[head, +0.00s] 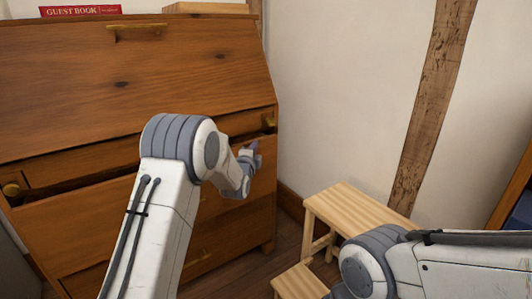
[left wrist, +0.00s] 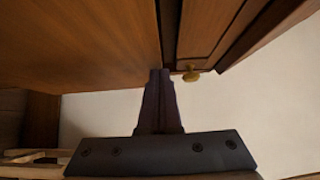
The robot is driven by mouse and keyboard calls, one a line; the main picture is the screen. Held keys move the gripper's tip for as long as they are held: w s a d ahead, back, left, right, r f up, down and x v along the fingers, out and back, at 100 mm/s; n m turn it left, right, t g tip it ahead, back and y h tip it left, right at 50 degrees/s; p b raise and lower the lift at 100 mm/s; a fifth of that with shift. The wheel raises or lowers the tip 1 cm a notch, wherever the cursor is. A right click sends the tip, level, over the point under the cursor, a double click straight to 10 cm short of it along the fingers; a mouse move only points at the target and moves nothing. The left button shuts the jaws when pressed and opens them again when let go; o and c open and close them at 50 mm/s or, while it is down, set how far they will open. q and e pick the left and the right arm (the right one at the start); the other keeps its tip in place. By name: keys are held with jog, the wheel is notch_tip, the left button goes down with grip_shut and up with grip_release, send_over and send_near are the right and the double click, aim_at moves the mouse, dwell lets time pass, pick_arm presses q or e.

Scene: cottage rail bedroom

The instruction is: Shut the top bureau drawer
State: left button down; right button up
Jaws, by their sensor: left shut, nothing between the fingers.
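The wooden bureau (head: 125,75) stands at the left in the head view. Its top drawer (head: 85,218) sits below the sloping front and stands out a little, with a dark gap along its top edge. My left gripper (head: 255,150) is at the right end of this drawer, shut and empty. In the left wrist view the shut fingers (left wrist: 160,78) point up beside a broad wooden panel (left wrist: 90,40), which looks like the drawer front. I cannot tell whether they touch it. My right arm shows at the lower right, but its gripper is out of view.
A brass knob (head: 268,122) sticks out at the bureau's right, above the drawer; another (head: 12,188) is at the left. A light wooden step stool (head: 355,207) stands on the floor right of the bureau. A red guest book (head: 80,10) lies on top. A white wall is behind.

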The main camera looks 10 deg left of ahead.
aim_at(249, 144)
pick_arm(q)
jog(key=shift+w+a, duration=1.05)
jog(key=shift+a, duration=0.05)
jog(key=shift+w+a+r, duration=0.15)
jog(key=shift+w+a, duration=0.05)
pick_arm(e)
jog(key=shift+w+r, duration=0.1)
jog(key=shift+w, duration=0.25)
